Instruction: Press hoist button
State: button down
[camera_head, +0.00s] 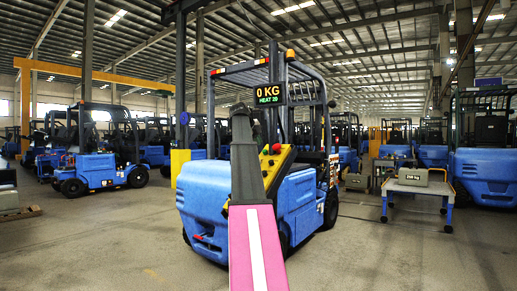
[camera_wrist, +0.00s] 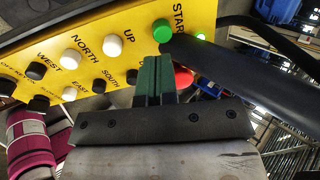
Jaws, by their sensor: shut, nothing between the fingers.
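A yellow control panel (camera_wrist: 20,62) fills the upper left of the wrist view. It carries a green button (camera_wrist: 162,32) by START, white buttons (camera_wrist: 112,45) near the UP and NORTH labels, and black buttons (camera_wrist: 36,71). A red button (camera_wrist: 183,77) is partly hidden behind my gripper. My gripper (camera_wrist: 158,62) is shut and empty, its green fingertips just below the green button in the picture. I cannot tell whether they touch the panel. In the head view the yellow panel (camera_head: 284,158) stands at the forklift, partly behind my arm.
A blue forklift (camera_head: 207,190) stands directly ahead, with a display (camera_head: 270,93) reading 0 KG. A cart (camera_head: 418,188) with grey weights (camera_head: 413,176) is at the right. A dark bar (camera_wrist: 245,75) crosses the wrist view's right side. The floor at front left and right is clear.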

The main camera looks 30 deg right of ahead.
jog(key=v, duration=0.7)
jog(key=shift+a+r, duration=0.2)
